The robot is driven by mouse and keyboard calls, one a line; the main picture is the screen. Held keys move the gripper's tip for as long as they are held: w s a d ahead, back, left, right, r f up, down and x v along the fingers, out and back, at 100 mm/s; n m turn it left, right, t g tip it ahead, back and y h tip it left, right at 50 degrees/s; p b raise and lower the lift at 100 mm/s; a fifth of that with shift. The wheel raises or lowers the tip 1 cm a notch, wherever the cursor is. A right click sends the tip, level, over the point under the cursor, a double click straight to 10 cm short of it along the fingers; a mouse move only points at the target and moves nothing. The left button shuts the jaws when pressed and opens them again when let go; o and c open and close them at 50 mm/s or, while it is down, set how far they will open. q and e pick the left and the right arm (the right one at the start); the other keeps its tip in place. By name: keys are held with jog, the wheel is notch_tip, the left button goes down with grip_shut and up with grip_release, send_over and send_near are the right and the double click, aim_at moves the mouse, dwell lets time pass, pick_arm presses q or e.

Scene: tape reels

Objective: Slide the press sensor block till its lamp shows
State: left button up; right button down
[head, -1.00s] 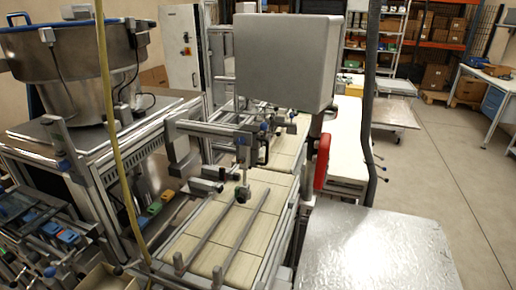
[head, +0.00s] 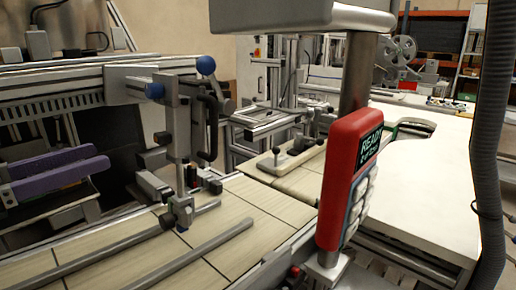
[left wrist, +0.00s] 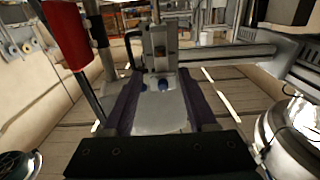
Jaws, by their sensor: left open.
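My left gripper (head: 103,157) has two purple fingers and comes in from the left in the head view. It is open, left of an upright bracket (head: 184,122) with blue knobs. A small clamp block (head: 180,213) sits at the bracket's foot, just above the tiled conveyor. Dark grey sensor-like blocks (head: 152,188) lie beside the bracket; I cannot tell which is the press sensor block. In the left wrist view the open gripper (left wrist: 160,78) points toward a grey upright with blue knobs (left wrist: 163,86). No lit lamp is clear to me. My right gripper is not in view.
Two grey guide rails (head: 190,262) run along the conveyor. A red handheld panel (head: 345,180) reading READY stands on the conveyor's right side. A grey beam (head: 50,90) crosses at the left. A white table (head: 425,180) and a hanging dark hose (head: 488,130) are at the right.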

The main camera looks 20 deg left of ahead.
aim_at(156, 138)
pick_arm(q)
jog(key=shift+x, duration=4.6)
grip_shut()
